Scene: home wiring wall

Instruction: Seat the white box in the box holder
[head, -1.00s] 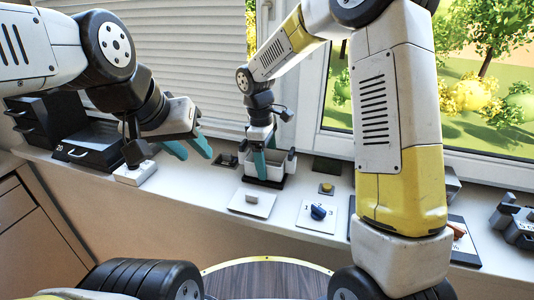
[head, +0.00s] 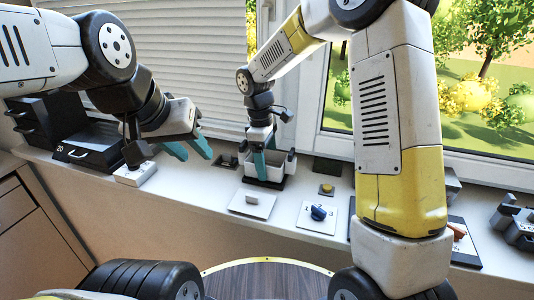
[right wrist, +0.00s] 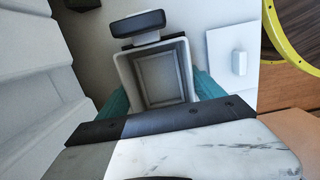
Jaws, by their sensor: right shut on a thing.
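The white box (head: 279,167) is an open-topped, upright box on the windowsill, at the middle of the head view. It also shows from above in the right wrist view (right wrist: 156,78). The dark box holder (head: 264,183) shows as a low rim under the box; I cannot tell whether the box is fully down in it. My right gripper (head: 256,162) is shut on the box, with teal fingers at opposite sides of it; its fingertips are partly hidden in the wrist view. My left gripper (head: 188,150) is open and empty, left of the box above the sill.
A white plate with a raised block (head: 252,203) lies in front of the box, and a plate with a blue knob (head: 318,212) is to its right. A small yellow button unit (head: 326,189) is right of the box. A black drawer unit (head: 90,150) stands at the left.

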